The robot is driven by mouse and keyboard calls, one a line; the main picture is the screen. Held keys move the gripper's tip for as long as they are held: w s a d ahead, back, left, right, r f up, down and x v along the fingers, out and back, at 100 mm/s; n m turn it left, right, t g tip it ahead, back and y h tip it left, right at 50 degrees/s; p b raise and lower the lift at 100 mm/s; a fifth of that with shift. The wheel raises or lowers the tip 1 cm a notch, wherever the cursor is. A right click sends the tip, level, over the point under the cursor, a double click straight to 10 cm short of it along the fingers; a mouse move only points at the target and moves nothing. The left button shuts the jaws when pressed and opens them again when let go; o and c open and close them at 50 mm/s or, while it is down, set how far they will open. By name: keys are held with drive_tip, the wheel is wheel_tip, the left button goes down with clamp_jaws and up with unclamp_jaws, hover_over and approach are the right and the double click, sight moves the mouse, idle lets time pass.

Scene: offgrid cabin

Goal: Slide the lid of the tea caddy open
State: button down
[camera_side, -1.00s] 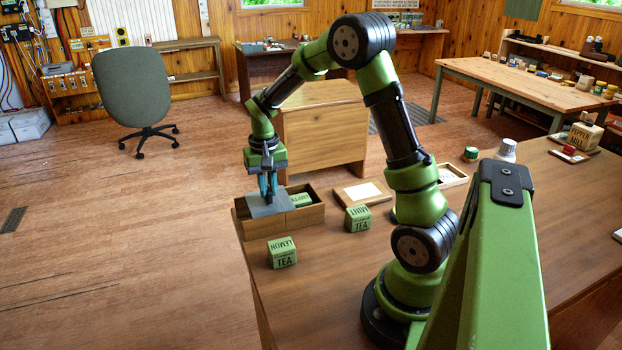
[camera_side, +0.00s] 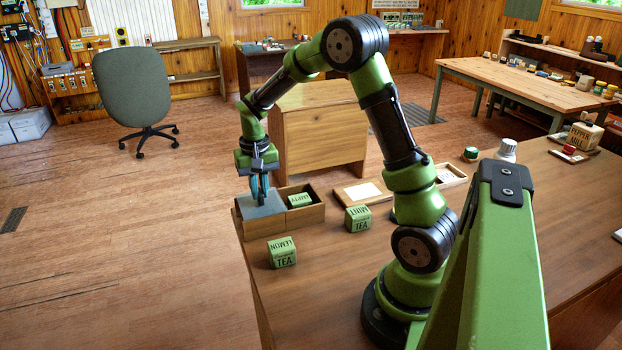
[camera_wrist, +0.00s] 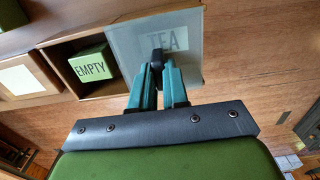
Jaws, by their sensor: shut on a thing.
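The tea caddy (camera_side: 306,217) is an open-topped wooden box at the table's far left corner. Its grey lid (camera_side: 265,206), marked TEA in the wrist view (camera_wrist: 190,62), covers the left part of the box, and the right part is uncovered. A green box marked EMPTY (camera_wrist: 92,66) sits in the uncovered part; it also shows in the side view (camera_side: 299,200). My gripper (camera_side: 259,195) is over the lid, its blue-green fingers (camera_wrist: 160,84) shut on the dark knob (camera_wrist: 157,56) of the lid.
A green LEMON tea box (camera_side: 282,252) and another green tea box (camera_side: 358,218) stand on the table in front of the caddy. A shallow wooden tray with a white card (camera_side: 368,191) lies to the right. The table edge is close at the caddy's left.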

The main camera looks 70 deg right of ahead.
drive_tip(key=c, duration=1)
unclamp_jaws()
drive_tip(key=shift+c, duration=0.2)
drive_tip(key=shift+r, duration=0.1)
drive_tip(key=shift+r, duration=2.4)
drive_tip(key=shift+s+a+f, duration=0.15)
drive_tip(key=shift+s+a, duration=0.55)
drive_tip(key=shift+a, duration=0.05)
drive_tip(key=s+a+r+n+t+y, duration=0.1)
drive_tip(key=s+a+r+n+t, duration=0.1)
drive_tip(key=s+a+r, duration=0.3)
drive_tip(key=s+a+r+n+t+y, duration=0.1)
drive_tip(key=s+a+r+n+t, duration=0.2)
drive_tip(key=s+a, duration=0.6)
wheel_tip(320, 180, up, 4)
drive_tip(key=shift+s+a+f+t, duration=0.25)
drive_tip(key=shift+s+a+t, duration=0.1)
drive_tip(key=shift+a+t, duration=0.7)
